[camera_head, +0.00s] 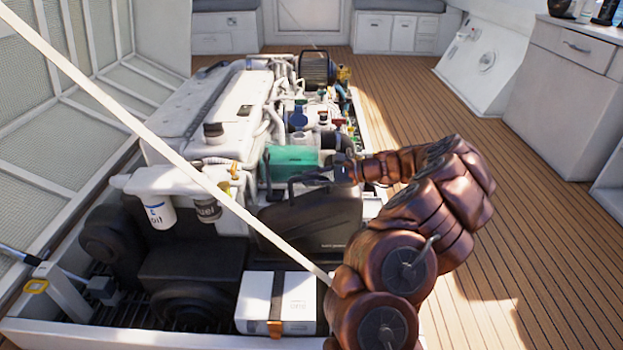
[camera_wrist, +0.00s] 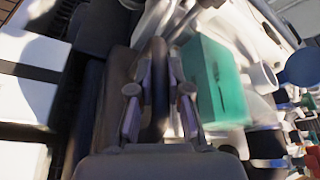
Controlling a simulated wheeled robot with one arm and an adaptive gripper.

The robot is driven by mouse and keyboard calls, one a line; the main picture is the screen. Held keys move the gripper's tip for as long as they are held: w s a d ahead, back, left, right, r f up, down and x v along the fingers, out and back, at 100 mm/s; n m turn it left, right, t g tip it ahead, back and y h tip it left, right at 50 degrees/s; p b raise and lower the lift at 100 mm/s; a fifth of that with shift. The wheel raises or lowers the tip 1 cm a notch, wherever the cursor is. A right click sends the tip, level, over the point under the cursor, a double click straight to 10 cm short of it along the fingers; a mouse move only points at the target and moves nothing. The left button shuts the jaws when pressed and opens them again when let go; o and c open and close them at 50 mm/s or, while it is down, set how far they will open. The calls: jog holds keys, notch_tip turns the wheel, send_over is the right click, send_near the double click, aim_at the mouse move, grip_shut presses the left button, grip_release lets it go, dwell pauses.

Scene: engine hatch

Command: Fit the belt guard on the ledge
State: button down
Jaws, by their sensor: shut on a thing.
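The belt guard (camera_head: 318,222) is a black, rounded cover with small pale lettering, upright at the near right end of the engine. My gripper (camera_head: 292,182) comes in from the right and is shut on its upper edge or handle. In the wrist view the two fingers of my gripper (camera_wrist: 159,88) close around a dark bar of the guard (camera_wrist: 118,90). The guard hides what lies behind and below it. I cannot tell whether it touches the ledge, and I cannot make out the ledge clearly.
A green box (camera_head: 291,160) sits just behind the guard. The white engine (camera_head: 215,108) fills the hatch. A white strapped battery box (camera_head: 296,297) stands in front. A pale diagonal strut (camera_head: 120,112) crosses the view. Wooden deck (camera_head: 450,110) is open to the right.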

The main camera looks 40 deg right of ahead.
jog(key=shift+s+a+r+p, duration=0.15)
jog(key=shift+s+a+p, duration=0.05)
jog(key=shift+a+p, duration=0.2)
jog(key=shift+s+d+f, duration=0.1)
jog(key=shift+f, duration=0.3)
dwell(0.9)
jog(key=c, duration=1)
grip_release()
jog(key=shift+c, duration=0.2)
jog(key=v, duration=1.2)
